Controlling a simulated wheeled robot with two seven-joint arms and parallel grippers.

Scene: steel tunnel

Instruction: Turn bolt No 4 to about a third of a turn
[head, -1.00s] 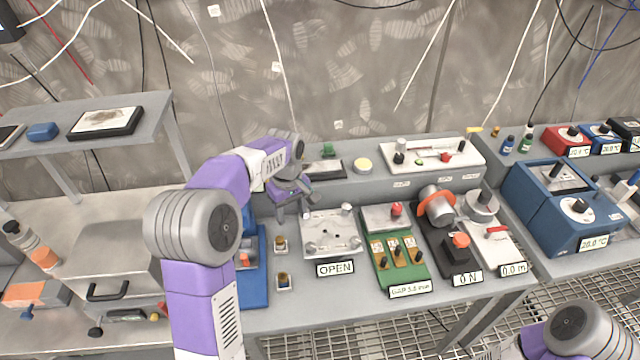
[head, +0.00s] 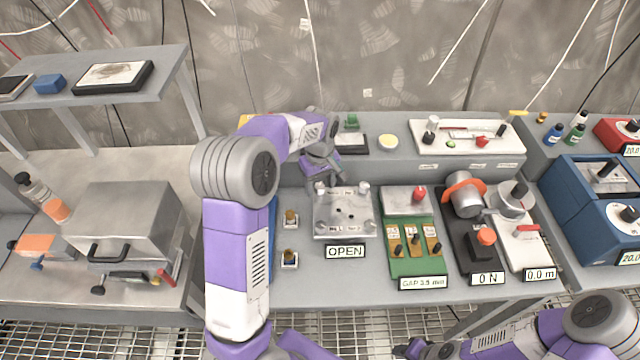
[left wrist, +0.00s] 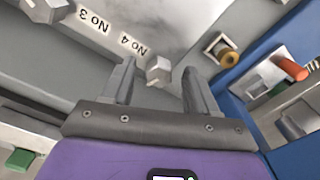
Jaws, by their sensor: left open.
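The steel plate (head: 345,222) with bolts at its corners stands on the bench behind an OPEN sign (head: 345,252). My left gripper (head: 330,183) is over its far left corner. In the left wrist view, the bolt (left wrist: 159,71) beside the "No 4" label (left wrist: 133,45) appears between the two open fingers of my left gripper (left wrist: 160,75). The fingers look apart from it; their height relative to its head is hard to tell. In the head view the gripper largely hides this corner. My right arm is at the bottom right, its gripper end (head: 415,348) small and unclear.
Right of the plate are a green gauge board (head: 420,262), a black force device (head: 468,235) and a white device reading 0.0 m (head: 525,248). Two small brass-topped pieces (head: 290,218) (head: 289,258) and a blue tray (head: 272,240) are to its left. A raised shelf runs behind.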

